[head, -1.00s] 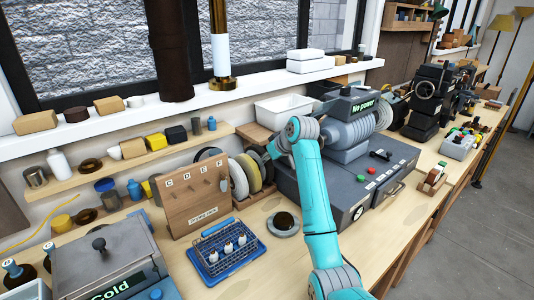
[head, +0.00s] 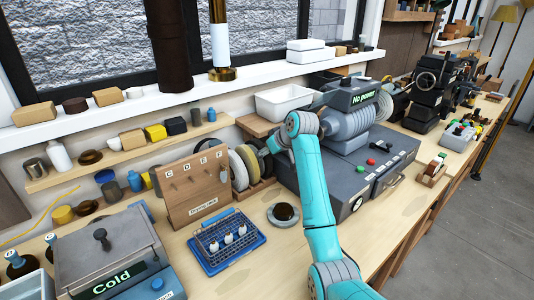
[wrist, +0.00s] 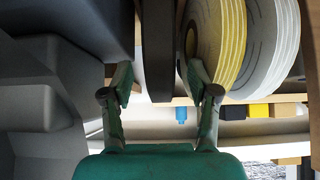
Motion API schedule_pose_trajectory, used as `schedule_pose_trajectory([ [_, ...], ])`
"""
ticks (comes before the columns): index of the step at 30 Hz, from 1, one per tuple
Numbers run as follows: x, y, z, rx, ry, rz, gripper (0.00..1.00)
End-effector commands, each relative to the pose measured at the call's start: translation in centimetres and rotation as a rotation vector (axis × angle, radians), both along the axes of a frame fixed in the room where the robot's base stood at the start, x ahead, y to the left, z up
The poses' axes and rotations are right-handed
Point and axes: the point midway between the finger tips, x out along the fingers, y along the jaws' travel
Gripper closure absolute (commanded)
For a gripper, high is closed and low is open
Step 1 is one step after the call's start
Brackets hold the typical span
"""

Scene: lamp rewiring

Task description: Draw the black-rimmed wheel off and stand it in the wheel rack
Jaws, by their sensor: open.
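A dark disc (wrist: 157,50), apparently the black-rimmed wheel, stands edge-on in the wrist view beside the grey machine (wrist: 65,25). My gripper (wrist: 161,77) is open, with one finger on each side of the disc; contact cannot be told. What holds the disc is hidden. A yellow-rimmed wheel (wrist: 226,45) and a white wheel (wrist: 277,45) stand just right of it. In the head view, the wooden wheel rack (head: 254,191) holds light wheels (head: 240,170) left of the machine (head: 330,178).
The drying-rack board (head: 195,190) stands left of the wheels. In front are a blue tray (head: 229,249) of small white pieces and a round dish (head: 283,215). A white bin (head: 284,102) stands behind my arm. Some bare bench lies around the dish.

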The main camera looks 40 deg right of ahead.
Motion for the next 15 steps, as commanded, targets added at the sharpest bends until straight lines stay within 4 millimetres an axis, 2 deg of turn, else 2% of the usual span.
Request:
schedule_pose_trajectory([
  [7,-1.2,-0.1,1.4,-0.001,-0.002,-0.001,0.4],
  [15,-4.9,-0.2,5.4,-0.002,-0.003,-0.001,0.4],
])
